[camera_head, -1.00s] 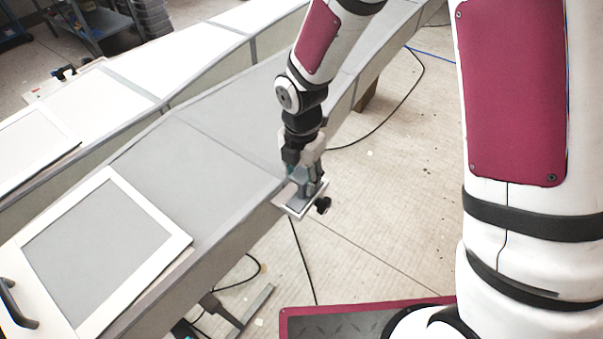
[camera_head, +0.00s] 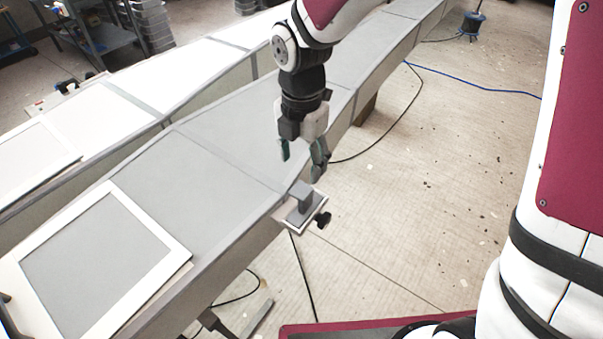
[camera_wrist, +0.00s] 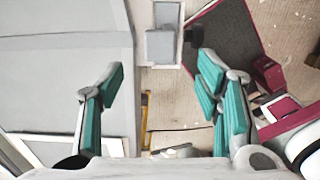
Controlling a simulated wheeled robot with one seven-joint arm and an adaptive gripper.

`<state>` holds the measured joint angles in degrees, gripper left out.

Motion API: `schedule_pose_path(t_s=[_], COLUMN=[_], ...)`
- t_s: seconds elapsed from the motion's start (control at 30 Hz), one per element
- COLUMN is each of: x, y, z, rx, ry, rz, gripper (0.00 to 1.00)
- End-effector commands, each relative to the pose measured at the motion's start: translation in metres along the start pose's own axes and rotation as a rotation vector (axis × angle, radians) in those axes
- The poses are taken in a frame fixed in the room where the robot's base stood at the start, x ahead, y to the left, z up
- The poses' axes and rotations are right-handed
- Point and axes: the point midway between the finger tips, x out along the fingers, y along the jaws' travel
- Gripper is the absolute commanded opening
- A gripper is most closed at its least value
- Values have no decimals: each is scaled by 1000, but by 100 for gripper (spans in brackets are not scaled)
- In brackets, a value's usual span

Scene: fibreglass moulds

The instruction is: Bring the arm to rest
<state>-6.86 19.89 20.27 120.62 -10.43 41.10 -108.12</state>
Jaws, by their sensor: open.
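My gripper (camera_head: 303,158) is open and empty, pointing down above the right edge of the long grey mould (camera_head: 235,135). Its two teal-padded fingers are spread apart in the wrist view (camera_wrist: 165,95). Just below the fingertips in the head view, a small clamp-like piece with a grey upright handle (camera_head: 302,194) and a black knob sits on the mould's edge. The fingers are apart from it. In the wrist view the grey handle (camera_wrist: 160,45) shows ahead, between and beyond the fingers.
A white frame (camera_head: 150,219) lies on the near end of the mould. A second mould (camera_head: 120,112) runs alongside at left. A cart (camera_head: 95,35) stands at the back left. Cables cross the floor (camera_head: 440,180) at right, which is otherwise mostly open.

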Motion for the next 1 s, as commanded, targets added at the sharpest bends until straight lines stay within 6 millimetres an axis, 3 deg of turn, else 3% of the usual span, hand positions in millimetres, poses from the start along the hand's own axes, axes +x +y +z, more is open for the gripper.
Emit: schedule_pose_path(t_s=[0.47, 0.57, 0.77, 1.0], x=[-27, -48, -103, -155], y=[-7, -22, -72, -135], z=[4, 11, 22, 18], rx=[73, 235, 736, 1361], ry=[-18, -51, -117, -113], rz=[8, 29, 122, 285], gripper=[59, 59, 59, 59])
